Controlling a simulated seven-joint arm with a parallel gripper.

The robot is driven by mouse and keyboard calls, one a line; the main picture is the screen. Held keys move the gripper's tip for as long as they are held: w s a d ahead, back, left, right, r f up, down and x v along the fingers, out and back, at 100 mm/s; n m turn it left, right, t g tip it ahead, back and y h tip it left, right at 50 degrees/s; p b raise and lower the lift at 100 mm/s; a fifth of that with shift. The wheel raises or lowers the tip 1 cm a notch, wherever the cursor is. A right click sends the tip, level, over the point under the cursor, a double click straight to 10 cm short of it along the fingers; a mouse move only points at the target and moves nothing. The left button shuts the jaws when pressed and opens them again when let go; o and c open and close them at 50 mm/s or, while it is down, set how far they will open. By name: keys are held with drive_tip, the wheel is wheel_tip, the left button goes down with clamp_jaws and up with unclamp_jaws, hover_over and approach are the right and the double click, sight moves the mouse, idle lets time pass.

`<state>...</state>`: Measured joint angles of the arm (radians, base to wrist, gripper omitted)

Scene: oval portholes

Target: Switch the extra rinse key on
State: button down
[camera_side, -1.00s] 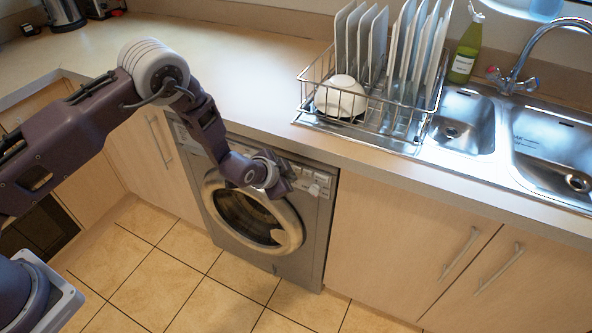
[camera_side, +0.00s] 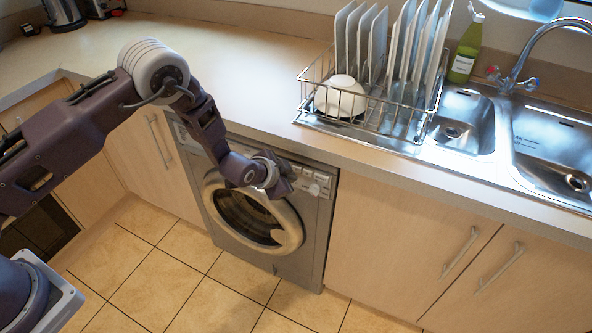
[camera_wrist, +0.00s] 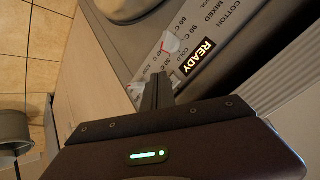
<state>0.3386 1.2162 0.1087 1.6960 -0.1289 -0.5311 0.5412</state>
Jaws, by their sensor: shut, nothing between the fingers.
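The washing machine (camera_side: 318,225) stands under the counter with its round door (camera_side: 293,228) closed. My gripper (camera_side: 287,187) is at the upper part of its front, by the control panel (camera_side: 318,180). In the wrist view the shut fingers (camera_wrist: 155,95) point at the panel, whose display (camera_wrist: 195,58) is lit and reads READY. A pale strip (camera_wrist: 218,25) beside the display carries programme and temperature labels. I cannot make out the extra rinse key or its state; the fingers and gripper body cover part of the panel. I cannot tell whether the fingers touch it.
The counter edge (camera_side: 375,172) overhangs the machine just above the panel. A dish rack (camera_side: 310,100) with plates and a white bowl (camera_side: 340,96) stands on the counter, left of the sink (camera_side: 470,115). The tiled floor (camera_side: 210,290) in front is clear.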

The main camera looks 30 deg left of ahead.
idle(0.6)
drive_tip(key=shift+w, duration=0.45)
drive_tip(key=shift+s, duration=0.45)
drive_tip(key=s, duration=0.6)
idle(0.4)
drive_tip(key=shift+r, duration=0.1)
